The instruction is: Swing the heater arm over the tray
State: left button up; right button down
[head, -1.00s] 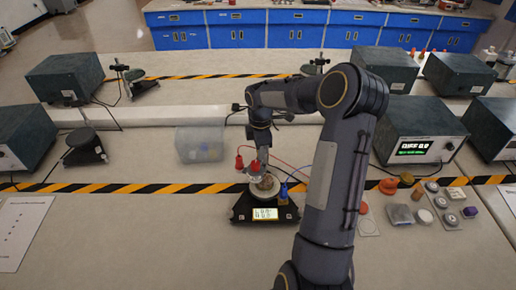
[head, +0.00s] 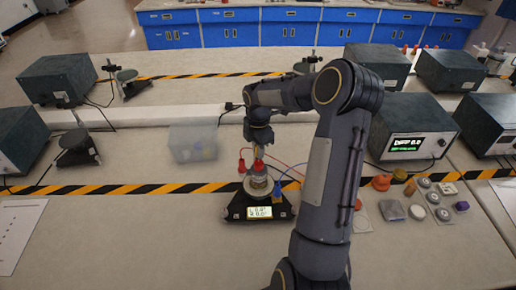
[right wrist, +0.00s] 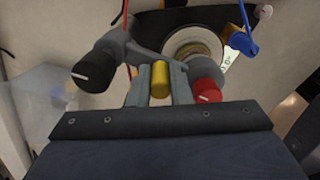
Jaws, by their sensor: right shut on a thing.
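A dark balance-like base with a lit display (head: 260,212) stands on the bench and bears a round pale tray (head: 250,193). My right gripper (head: 259,158) is just above the tray. In the right wrist view its fingers (right wrist: 160,82) are closed on an upright yellow peg (right wrist: 160,78), which seems to belong to the grey heater arm (right wrist: 125,48). A black knob (right wrist: 94,72) is left of the fingers and a red knob (right wrist: 207,91) right of them. The round tray (right wrist: 192,42) shows partly beyond. The gripper hides some of the tray. My left gripper is out of view.
A blue plug (head: 277,190) with a cable is right of the tray. A clear plastic bin (head: 193,143) stands to the left. A dark instrument box (head: 408,128) and several small pucks and blocks (head: 393,210) are to the right.

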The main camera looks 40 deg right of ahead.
dwell(0.3)
jog(key=c, duration=1.3)
grip_release()
jog(key=shift+r, duration=0.1)
notch_tip(320, 180, up, 8)
jog(key=shift+f+b, duration=0.15)
jog(key=shift+b, duration=0.55)
